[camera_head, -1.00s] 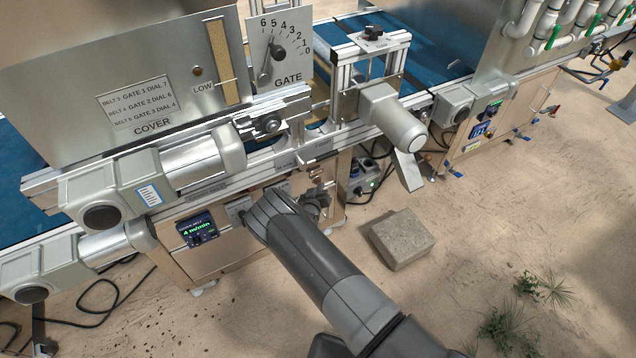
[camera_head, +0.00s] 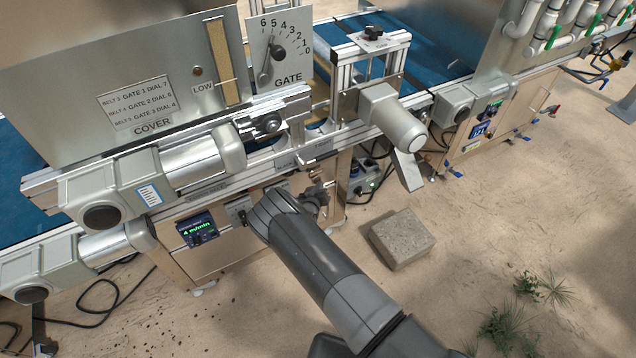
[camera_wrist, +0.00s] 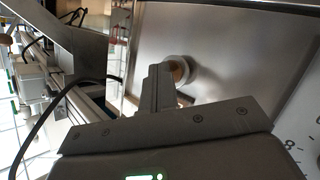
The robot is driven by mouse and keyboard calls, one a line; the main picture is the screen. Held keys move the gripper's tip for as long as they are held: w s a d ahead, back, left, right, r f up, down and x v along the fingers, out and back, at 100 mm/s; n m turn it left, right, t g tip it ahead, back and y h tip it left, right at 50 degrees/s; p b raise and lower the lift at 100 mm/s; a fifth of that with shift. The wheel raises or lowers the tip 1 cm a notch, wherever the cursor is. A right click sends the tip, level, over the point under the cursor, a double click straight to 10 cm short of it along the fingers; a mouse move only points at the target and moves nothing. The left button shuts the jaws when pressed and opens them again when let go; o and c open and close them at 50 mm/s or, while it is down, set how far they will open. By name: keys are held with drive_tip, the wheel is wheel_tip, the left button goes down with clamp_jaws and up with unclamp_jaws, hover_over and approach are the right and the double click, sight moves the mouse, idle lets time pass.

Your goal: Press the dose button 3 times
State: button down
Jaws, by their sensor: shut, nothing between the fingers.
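In the wrist view, my gripper (camera_wrist: 158,88) is shut, with its fingers together and nothing between them. Its tips are at a round button-like part with a pale ring (camera_wrist: 186,62) and a brownish middle, on a smooth pale panel (camera_wrist: 235,45). The fingers overlap part of this round part, and I cannot tell whether they touch it or whether it is pressed. No label on it is readable. In the head view, my wrist covers the spot in front of the machine's lower panel, so the fingertips and the button cannot be made out there.
A belt display (camera_head: 197,230) reading 4 m/min sits left of my wrist. The gate dial (camera_head: 278,50) and a motor housing (camera_head: 393,122) are above. A concrete block (camera_head: 402,239) lies on the sand to the right. Cables lie at lower left.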

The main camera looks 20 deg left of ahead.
drive_tip(key=shift+s+d, duration=0.55)
drive_tip(key=shift+s, duration=0.05)
drive_tip(key=shift+d, duration=0.1)
drive_tip(key=s+d, duration=0.3)
drive_tip(key=shift+s+d, duration=0.2)
drive_tip(key=shift+s, duration=0.1)
drive_tip(key=shift+r, duration=0.1)
idle(0.8)
